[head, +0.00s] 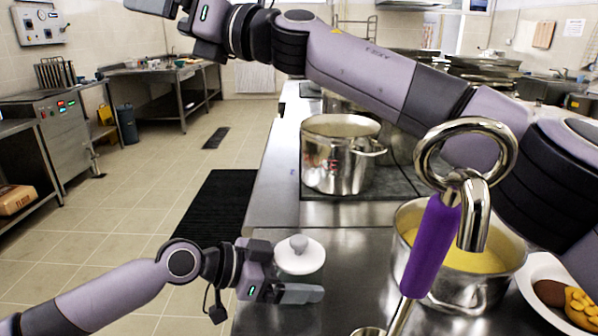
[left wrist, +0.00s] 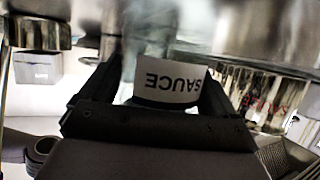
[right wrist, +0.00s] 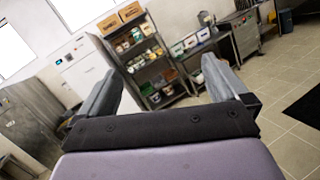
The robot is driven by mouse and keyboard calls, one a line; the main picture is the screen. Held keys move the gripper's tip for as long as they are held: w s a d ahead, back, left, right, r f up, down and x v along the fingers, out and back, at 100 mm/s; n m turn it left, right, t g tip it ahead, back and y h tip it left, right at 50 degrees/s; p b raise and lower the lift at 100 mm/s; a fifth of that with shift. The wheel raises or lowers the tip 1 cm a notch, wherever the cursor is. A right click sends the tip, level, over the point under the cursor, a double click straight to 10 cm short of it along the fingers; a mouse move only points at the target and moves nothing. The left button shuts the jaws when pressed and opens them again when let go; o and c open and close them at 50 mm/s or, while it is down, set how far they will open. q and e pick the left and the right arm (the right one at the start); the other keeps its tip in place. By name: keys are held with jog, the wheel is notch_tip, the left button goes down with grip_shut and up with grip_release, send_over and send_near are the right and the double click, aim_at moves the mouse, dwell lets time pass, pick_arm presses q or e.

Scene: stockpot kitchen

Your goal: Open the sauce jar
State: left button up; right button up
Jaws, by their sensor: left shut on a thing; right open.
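The sauce jar shows in the left wrist view as clear glass with a white SAUCE label (left wrist: 172,78), upside down in the picture. My left gripper (left wrist: 158,82) is shut on it, one finger at each side. In the head view a round white lid with a grey knob (head: 313,262) shows just behind my left gripper (head: 298,293), at the counter's left edge. The jar's body is hidden there. My right arm crosses the top of the head view, its gripper partly cut off at the upper left. In the right wrist view the right gripper (right wrist: 160,70) is open and empty.
A pot of yellow soup (head: 475,291) stands right of the lid, with a purple-handled utensil (head: 432,245) in front. A plate of food (head: 540,305) is at the right edge. A large steel pot (head: 330,165) stands farther back. The counter between is clear.

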jog(key=s+a+f+n+g+h, duration=0.1)
jog(key=s+f+n+g+h, duration=0.35)
jog(key=f+n+g, duration=0.2)
jog(key=n+h, duration=0.3)
jog(key=h, duration=1.2)
send_near(299, 239)
jog(key=shift+m+g+y, duration=0.25)
jog(key=shift+g, duration=0.2)
jog(key=f, duration=1)
jog(key=shift+w+d+f, duration=0.2)
jog(key=shift+w+f, duration=0.1)
jog(key=shift+w, duration=0.1)
jog(key=c, duration=0.9)
